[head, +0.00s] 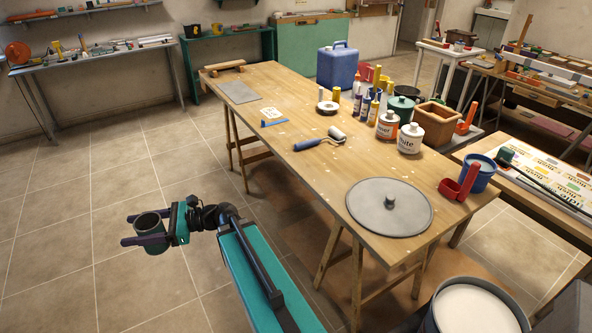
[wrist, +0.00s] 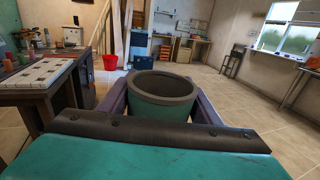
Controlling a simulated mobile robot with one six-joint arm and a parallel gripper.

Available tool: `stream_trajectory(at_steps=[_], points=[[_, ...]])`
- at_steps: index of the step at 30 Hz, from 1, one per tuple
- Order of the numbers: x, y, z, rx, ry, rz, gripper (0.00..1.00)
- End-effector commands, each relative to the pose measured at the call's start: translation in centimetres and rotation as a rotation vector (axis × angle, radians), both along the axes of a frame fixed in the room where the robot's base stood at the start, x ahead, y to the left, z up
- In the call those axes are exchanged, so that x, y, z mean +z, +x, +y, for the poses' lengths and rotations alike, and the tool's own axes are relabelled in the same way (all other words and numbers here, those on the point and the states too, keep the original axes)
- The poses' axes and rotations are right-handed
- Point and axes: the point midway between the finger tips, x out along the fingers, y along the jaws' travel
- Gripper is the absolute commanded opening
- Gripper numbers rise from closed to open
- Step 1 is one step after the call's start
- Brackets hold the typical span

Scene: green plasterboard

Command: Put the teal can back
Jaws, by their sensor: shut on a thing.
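The teal can (head: 150,225) is an open-topped round pot held upright in my gripper (head: 146,229), over the tiled floor to the left of the wooden table. In the wrist view the teal can (wrist: 162,100) sits between the two purple-grey fingers of my gripper (wrist: 162,104), which are shut on it from both sides. Its rim and dark inside show, and it looks empty. Its lower part is hidden in the wrist view by the gripper's front edge.
The wooden table (head: 290,130) bears a paint roller (head: 322,139), a grey round lid (head: 388,207), paint tins, bottles and a blue canister (head: 337,65). A wall bench (head: 100,57) stands at the back left. The floor (head: 70,200) at left is clear. A red bucket (wrist: 109,62) shows in the wrist view.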

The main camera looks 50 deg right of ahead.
Motion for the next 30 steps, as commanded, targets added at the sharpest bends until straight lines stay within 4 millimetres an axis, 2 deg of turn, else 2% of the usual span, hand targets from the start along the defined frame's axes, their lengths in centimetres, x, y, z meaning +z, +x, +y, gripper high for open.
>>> stream_trajectory(at_steps=[13,17,20,23,26,30], points=[[0.1,0.0,0.3,0.005,0.001,-0.001,0.25],[0.1,0.1,-0.3,-0.009,0.002,-0.001,0.25],[0.2,0.2,-1.5,-0.035,0.002,-0.002,0.25],[0.4,0.3,-3.6,-0.080,0.003,-0.005,0.25],[0.6,0.5,-6.4,-0.142,0.004,-0.009,0.25],[0.9,0.3,-11.2,-0.245,0.004,-0.013,0.25]])
